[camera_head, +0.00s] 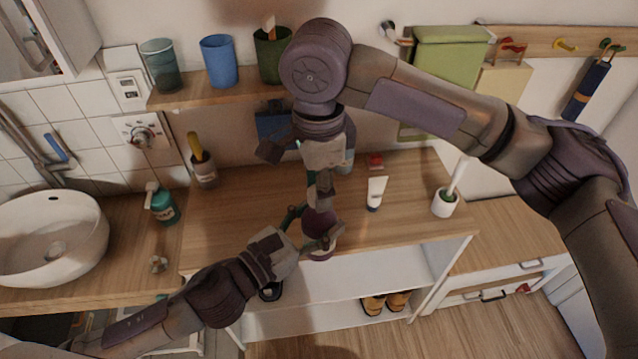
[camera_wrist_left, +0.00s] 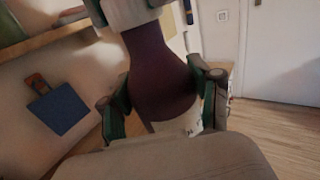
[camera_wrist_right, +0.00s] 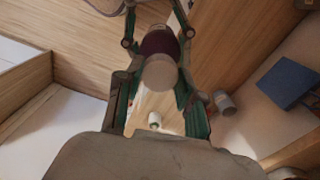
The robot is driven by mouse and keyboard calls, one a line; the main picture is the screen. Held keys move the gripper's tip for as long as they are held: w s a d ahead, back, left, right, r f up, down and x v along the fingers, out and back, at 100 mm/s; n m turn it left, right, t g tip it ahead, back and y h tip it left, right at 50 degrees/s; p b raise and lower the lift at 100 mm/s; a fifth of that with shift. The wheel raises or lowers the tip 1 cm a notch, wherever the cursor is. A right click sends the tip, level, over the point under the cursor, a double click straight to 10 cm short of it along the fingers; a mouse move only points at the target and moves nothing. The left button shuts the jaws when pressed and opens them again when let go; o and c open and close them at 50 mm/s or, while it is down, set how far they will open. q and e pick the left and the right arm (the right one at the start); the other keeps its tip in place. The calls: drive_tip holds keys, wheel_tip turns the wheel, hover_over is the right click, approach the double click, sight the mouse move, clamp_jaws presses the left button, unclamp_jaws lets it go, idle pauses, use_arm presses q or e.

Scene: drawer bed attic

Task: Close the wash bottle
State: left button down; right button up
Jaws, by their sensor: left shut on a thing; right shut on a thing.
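The dark purple wash bottle (camera_head: 320,223) stands upright at the counter's front edge in the head view. My left gripper (camera_head: 310,230) is shut on its body; in the left wrist view the bottle (camera_wrist_left: 160,70) fills the space between the fingers, with a white label low on it. My right gripper (camera_head: 321,188) points down from above and is shut on a small pale piece, seemingly the cap (camera_wrist_right: 160,73), lined up over the bottle in the right wrist view. Whether the cap touches the bottle's mouth is hidden by the fingers.
A white tube (camera_head: 376,194) and a white brush holder (camera_head: 444,204) stand on the counter (camera_head: 405,222) to the right. A green soap bottle (camera_head: 163,206) and a sink (camera_head: 50,240) are at left. Several cups line the shelf (camera_head: 190,96) behind.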

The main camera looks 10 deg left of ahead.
drive_tip(key=m, duration=0.3)
drive_tip(key=shift+m, duration=0.3)
drive_tip(key=o, duration=0.7)
drive_tip(key=shift+c, duration=0.2)
drive_tip(key=shift+r, duration=2.25)
